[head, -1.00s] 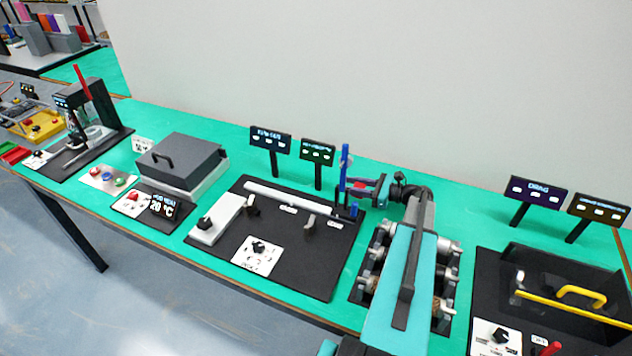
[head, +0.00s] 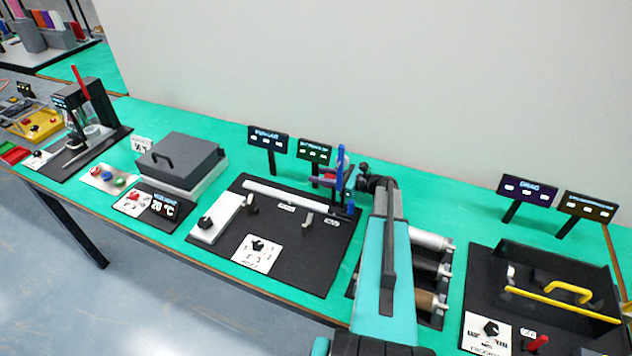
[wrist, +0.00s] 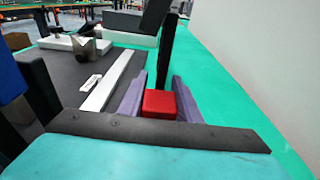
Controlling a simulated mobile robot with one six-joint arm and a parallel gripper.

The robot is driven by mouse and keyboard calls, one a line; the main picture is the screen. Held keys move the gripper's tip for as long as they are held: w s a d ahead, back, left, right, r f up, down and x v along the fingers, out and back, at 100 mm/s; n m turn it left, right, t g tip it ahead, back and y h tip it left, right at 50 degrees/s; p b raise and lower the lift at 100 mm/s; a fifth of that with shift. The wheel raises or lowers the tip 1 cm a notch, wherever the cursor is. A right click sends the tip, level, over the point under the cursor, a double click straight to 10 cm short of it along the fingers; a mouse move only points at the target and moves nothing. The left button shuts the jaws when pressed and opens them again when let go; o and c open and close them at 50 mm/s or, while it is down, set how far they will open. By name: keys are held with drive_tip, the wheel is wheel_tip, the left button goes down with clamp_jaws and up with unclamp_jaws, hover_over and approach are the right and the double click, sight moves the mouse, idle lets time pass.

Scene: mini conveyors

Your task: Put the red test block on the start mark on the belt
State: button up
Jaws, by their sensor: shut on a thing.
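The red test block (wrist: 159,104) shows in the wrist view between the two purple-grey fingers of my gripper (wrist: 160,100), which is shut on it. In the head view my gripper (head: 331,180) is at the back right of a black panel, beside a blue post (head: 340,162). The block is mostly hidden there. The wrist view shows the block near a long white bar (wrist: 113,82) on the panel. I cannot tell how high the block is held. I cannot make out a belt or a start mark for certain.
The black panel (head: 300,265) carries a knob plate (head: 257,253) and small posts. Two display signs (head: 267,140) stand behind it. Rollers (head: 428,270) lie right of my arm. A grey lidded box (head: 180,158) stands to the left. Bare green table runs along the wall.

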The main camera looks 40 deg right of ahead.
sight(316, 188)
drive_tip(key=shift+w+a+r+p, duration=0.1)
drive_tip(key=shift+w+a+p, duration=0.2)
drive_tip(key=shift+w, duration=0.15)
drive_tip(key=shift+w+a, duration=0.1)
drive_tip(key=shift+w, duration=0.2)
wheel_tip(316, 188, down, 3)
drive_tip(key=shift+r+p, duration=0.15)
drive_tip(key=shift+p, duration=0.95)
drive_tip(key=shift+s+f, duration=0.1)
drive_tip(key=shift+f, duration=0.4)
drive_tip(key=shift+f, duration=0.15)
drive_tip(key=o, duration=1.1)
drive_tip(key=shift+r, duration=0.2)
